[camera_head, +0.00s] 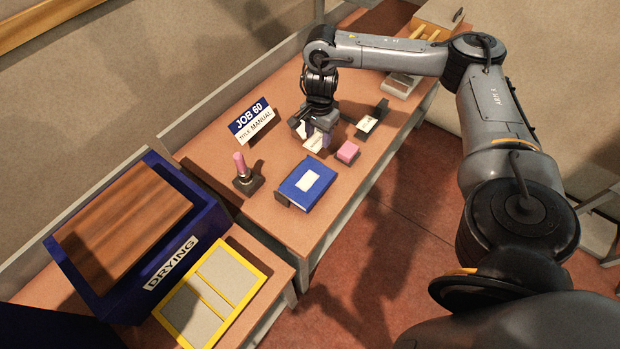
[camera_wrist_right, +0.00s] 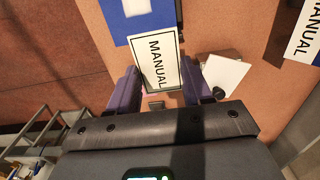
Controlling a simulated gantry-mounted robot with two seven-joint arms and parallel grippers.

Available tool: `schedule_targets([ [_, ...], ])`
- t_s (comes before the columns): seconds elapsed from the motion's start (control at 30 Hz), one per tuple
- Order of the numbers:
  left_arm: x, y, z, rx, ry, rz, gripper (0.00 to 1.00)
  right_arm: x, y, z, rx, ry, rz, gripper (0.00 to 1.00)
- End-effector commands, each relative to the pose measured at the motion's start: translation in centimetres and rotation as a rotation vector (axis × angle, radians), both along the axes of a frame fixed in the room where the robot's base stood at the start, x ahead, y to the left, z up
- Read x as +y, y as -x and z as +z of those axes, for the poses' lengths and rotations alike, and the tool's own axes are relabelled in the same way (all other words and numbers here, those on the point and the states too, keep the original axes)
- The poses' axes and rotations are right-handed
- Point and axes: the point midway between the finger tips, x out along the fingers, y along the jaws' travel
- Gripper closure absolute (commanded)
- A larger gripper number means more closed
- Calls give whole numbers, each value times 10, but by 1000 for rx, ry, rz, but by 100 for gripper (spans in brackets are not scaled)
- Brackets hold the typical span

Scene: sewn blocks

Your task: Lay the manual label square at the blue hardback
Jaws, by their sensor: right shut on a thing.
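The blue hardback (camera_head: 296,198) lies on the brown table with a pale panel (camera_head: 307,181) on its cover. It shows at the top of the right wrist view (camera_wrist_right: 118,28). My right gripper (camera_head: 315,134) is just behind the book, shut on the manual label (camera_head: 313,144). In the right wrist view the white label (camera_wrist_right: 160,62), with "MANUAL" in black, sits between the two purple fingers. Its far end overlaps the book's edge in that view; I cannot tell its height above the table. My left gripper is not in view.
A pink block (camera_head: 347,151) and another label on a dark holder (camera_head: 367,124) lie right of the gripper. The "JOB 60" sign (camera_head: 251,121) stands left, with a pink-handled stamp (camera_head: 241,165) nearer. The blue DRYING box (camera_head: 136,279) and yellow-edged tray (camera_head: 213,283) are front left.

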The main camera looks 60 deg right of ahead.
Motion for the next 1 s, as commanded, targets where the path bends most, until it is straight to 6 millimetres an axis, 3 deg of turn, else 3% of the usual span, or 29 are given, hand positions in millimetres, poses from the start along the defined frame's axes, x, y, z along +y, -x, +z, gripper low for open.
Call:
schedule_targets([
  [0.03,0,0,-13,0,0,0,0,12,3,-14,1,0,7,78],
  [0.1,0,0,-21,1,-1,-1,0,26,5,-22,1,-1,8,78],
  [0.4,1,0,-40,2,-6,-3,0,72,14,-47,1,0,3,78],
  [0.67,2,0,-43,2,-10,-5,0,81,16,-53,1,0,0,78],
  [1.0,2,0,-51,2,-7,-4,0,80,16,-88,2,0,-2,78],
])
